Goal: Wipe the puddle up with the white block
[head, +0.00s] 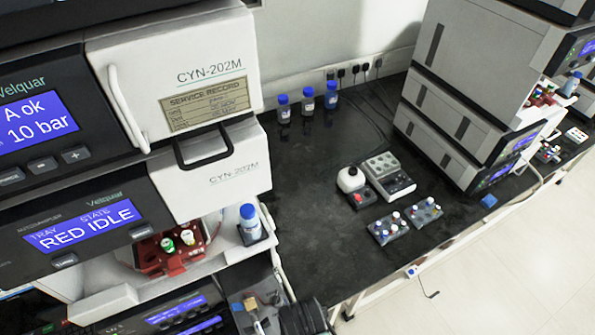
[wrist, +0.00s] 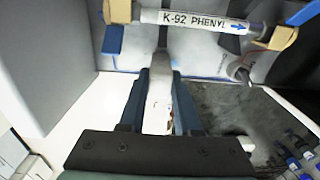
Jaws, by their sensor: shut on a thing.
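My gripper (wrist: 160,76) shows in the wrist view, its two dark blue fingers pointing away from the camera. It is shut on a white, upright-looking piece that I take to be the white block (wrist: 158,104). The far end of the block is hard to separate from the pale surfaces behind it. I cannot make out the puddle in either view.
A column labelled K-92 PHENYL (wrist: 195,19) crosses above the fingers, held in tan and blue clips. A metal-tipped fitting (wrist: 240,75) is to their right. In the head view, an instrument stack (head: 170,80) stands left; the black bench (head: 310,190) holds blue-capped bottles (head: 308,102) and vial racks (head: 388,229).

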